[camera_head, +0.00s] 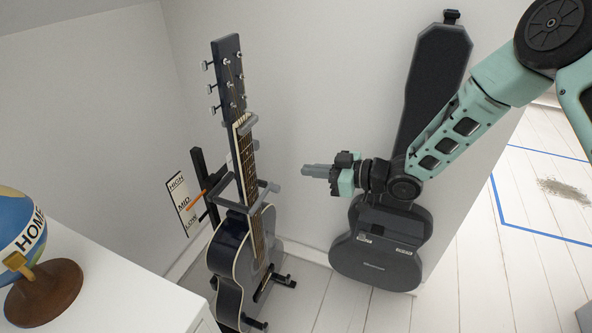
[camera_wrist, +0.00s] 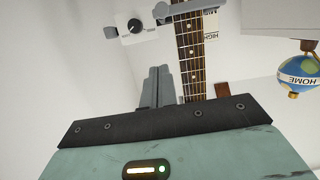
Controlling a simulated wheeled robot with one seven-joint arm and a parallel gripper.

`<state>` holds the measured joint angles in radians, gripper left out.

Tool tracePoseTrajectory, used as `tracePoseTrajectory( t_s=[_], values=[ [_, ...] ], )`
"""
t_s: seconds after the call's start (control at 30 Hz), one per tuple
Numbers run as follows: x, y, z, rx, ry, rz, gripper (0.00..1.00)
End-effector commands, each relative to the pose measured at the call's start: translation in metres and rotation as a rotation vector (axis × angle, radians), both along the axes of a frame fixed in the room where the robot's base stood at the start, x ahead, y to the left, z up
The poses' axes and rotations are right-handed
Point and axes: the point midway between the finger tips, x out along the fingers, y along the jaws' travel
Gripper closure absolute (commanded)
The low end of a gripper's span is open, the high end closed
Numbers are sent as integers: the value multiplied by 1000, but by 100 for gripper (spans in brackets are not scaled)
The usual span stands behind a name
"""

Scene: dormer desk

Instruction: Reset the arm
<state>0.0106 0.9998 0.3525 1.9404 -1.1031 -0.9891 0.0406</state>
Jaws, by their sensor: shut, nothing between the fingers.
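My arm reaches in from the upper right in the head view, and my gripper (camera_head: 306,170) points left, its fingers together and empty. In the wrist view the shut fingers (camera_wrist: 158,76) show in the middle, just left of the guitar neck. A dark acoustic guitar (camera_head: 232,258) stands upright on a stand, left of my gripper. My gripper looks apart from it. The guitar's neck also shows in the wrist view (camera_wrist: 190,55).
A black guitar case (camera_head: 375,262) leans on the wall behind my arm. A HIGH/MID/LOW scale (camera_head: 181,204) stands left of the guitar. A globe (camera_head: 22,232) sits on a white desk (camera_head: 125,296). Blue tape (camera_head: 540,233) marks the floor around a grey patch (camera_head: 563,190).

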Motion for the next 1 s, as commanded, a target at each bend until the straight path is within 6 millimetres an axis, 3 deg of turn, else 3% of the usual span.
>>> tracePoseTrajectory(
  t_s=[0.1, 0.3, 0.47, 0.67, 0.87, 1.0],
  values=[
    [-5, -18, 4, 0, 0, -1, 100],
    [-10, -30, 7, 0, 0, 0, 100],
    [-10, -29, 11, -25, 1, -8, 100],
    [-19, -22, 31, -253, 60, -112, 100],
    [-68, -39, 58, -556, 210, -274, 100],
    [-128, -62, 77, -736, 353, -368, 100]
  ],
)
